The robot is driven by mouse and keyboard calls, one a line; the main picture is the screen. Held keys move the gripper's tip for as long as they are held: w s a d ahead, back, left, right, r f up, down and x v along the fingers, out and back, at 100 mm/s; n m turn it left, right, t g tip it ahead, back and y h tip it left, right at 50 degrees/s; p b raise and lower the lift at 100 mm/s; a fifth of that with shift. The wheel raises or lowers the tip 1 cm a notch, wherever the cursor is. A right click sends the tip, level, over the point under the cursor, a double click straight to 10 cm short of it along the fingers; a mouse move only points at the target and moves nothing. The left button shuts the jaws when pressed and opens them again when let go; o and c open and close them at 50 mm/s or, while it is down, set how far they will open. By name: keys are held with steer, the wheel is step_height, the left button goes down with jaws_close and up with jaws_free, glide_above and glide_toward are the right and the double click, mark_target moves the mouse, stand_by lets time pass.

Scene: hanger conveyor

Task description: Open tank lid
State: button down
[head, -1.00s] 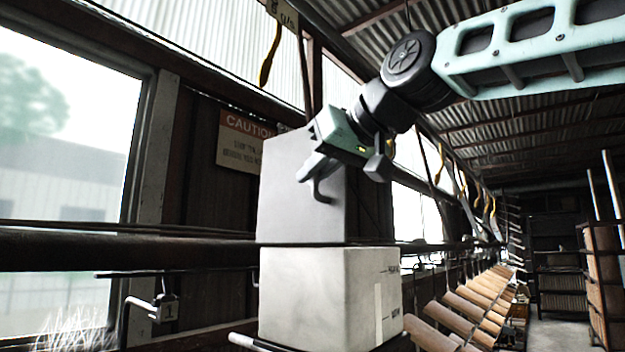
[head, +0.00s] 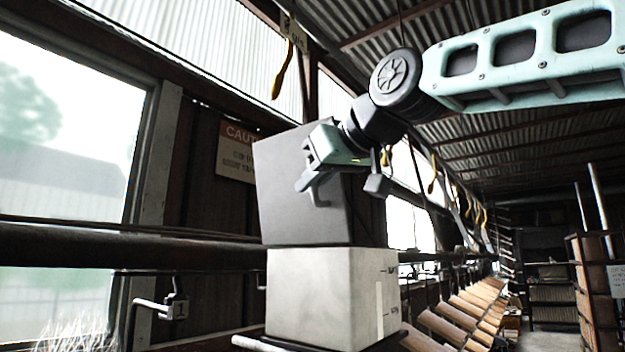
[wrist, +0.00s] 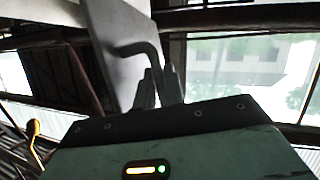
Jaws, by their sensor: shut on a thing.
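The tank (head: 325,300) is a pale grey box with a dark mark and a label on its side. Its lid (head: 290,205) is a grey panel standing up from the tank's top, tilted slightly to the left. A bent handle sticks out from the lid (wrist: 118,40), and this handle (wrist: 140,48) shows in the wrist view running down to the fingers. My gripper (head: 345,190) is in front of the lid, and in the wrist view its fingers (wrist: 158,88) are closed on the handle. The fingertips are partly hidden in the head view.
A caution sign (head: 236,155) hangs on the wall. Wooden rollers (head: 470,310) run off to the right. Shelving (head: 595,290) stands at the far right, with open floor before it.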

steer(key=c, duration=1.8)
jaws_free()
steer(key=shift+s+d, duration=0.1)
steer(key=b+v, duration=0.4)
steer(key=v, duration=1.3)
steer(key=shift+s, duration=0.1)
